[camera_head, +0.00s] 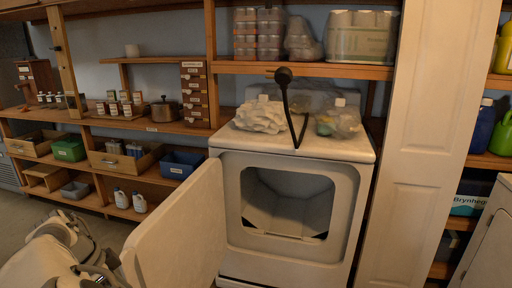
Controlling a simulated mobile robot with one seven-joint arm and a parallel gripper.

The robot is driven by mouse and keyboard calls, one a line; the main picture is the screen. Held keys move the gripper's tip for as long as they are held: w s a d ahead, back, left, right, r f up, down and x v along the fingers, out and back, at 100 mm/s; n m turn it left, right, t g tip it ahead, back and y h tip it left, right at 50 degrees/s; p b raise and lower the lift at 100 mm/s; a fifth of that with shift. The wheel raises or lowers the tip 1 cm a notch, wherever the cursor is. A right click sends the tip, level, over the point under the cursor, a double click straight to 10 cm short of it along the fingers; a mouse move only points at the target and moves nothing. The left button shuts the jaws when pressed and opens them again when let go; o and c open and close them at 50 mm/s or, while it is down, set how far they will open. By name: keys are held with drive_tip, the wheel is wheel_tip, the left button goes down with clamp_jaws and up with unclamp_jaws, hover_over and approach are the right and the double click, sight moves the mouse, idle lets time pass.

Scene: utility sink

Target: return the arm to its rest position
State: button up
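My white arm (55,250) is folded in the lower left corner of the head view, beside the open dryer door. Its end (98,270) seems to be close to the left edge of the door (178,238). Whether it touches the door cannot be told. The fingers are too small and partly hidden to make out, and nothing held can be seen. The white dryer (290,160) stands in the middle with its door swung open to the left. Its drum opening (287,205) looks empty.
A crumpled white bag (261,116), a clear bag (340,122) and a black curved object (284,76) are on or above the dryer top. Shelves with bins and bottles (122,198) line the left wall. A white door panel (425,150) stands to the right. Some floor shows at left.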

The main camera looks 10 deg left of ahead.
drive_tip(key=w+d+r+g+y+p, duration=0.2)
drive_tip(key=w+d+r, duration=0.5)
drive_tip(key=d+r, duration=0.45)
drive_tip(key=d+r+n+y+p, duration=0.15)
drive_tip(key=d+r, duration=0.35)
drive_tip(key=d, duration=0.5)
drive_tip(key=d+r+n+y+p, duration=0.15)
drive_tip(key=d+r, duration=0.35)
drive_tip(key=d, duration=0.6)
drive_tip(key=s+d+r+n+t+h+p, duration=0.1)
drive_tip(key=s+d+r+n+t, duration=0.1)
drive_tip(key=s+d, duration=0.6)
drive_tip(key=s+d+r+n+t+h+p, duration=0.1)
drive_tip(key=s+d+r+n+t, duration=0.1)
drive_tip(key=s+d, duration=0.5)
drive_tip(key=shift+s+d+n+t+p, duration=0.3)
drive_tip(key=shift+s+d+n+p, duration=0.1)
drive_tip(key=shift+d+n, duration=0.25)
drive_tip(key=shift+a, duration=0.15)
